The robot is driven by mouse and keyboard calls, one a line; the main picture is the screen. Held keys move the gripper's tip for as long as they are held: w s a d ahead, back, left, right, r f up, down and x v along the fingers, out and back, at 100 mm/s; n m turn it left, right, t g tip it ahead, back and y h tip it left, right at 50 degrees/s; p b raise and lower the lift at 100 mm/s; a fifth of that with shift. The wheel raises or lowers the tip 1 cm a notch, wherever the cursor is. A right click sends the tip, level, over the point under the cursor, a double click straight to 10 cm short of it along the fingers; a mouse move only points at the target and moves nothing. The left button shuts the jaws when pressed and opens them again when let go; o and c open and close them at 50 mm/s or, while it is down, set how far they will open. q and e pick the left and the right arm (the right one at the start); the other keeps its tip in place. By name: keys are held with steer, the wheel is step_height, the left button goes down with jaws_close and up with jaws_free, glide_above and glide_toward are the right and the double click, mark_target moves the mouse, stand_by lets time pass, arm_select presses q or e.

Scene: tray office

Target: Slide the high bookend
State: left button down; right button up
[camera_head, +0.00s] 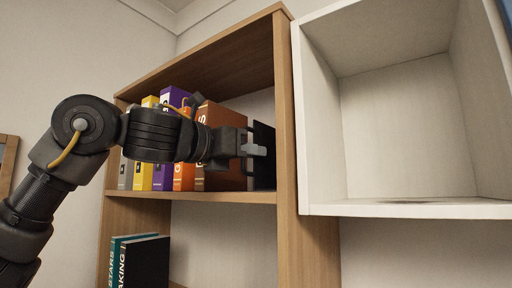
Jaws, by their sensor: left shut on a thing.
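The high bookend (264,170) is a dark upright plate on the upper shelf of the wooden bookcase, near its right side wall. My left gripper (256,150) reaches in from the left, in front of the books, and is shut on the bookend. The gripper covers part of the plate. A row of upright binders stands to the left of the bookend; the brown one (222,116) is the nearest to it. My arm hides parts of this row. My right gripper is not in view.
The wooden bookcase (287,130) has a side post close to the right of my gripper. A white open cubby (405,209), empty, hangs to the right. Dark and teal books (147,262) stand on the lower shelf. A wooden frame edge (8,160) shows at the far left.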

arm_select(q)
steer(key=w+a, duration=0.1)
steer(key=a, duration=0.1)
steer(key=w+a+p, duration=0.1)
steer(key=w+a, duration=0.1)
steer(key=w+a+p, duration=0.1)
steer(key=a, duration=0.1)
steer(key=shift+w+a, duration=0.15)
steer(key=shift+w, duration=0.15)
steer(key=shift+s, duration=0.15)
steer(key=shift+d, duration=0.2)
steer(key=c, duration=1.6)
jaws_free()
steer(key=shift+o, duration=0.3)
steer(key=shift+s+a, duration=0.1)
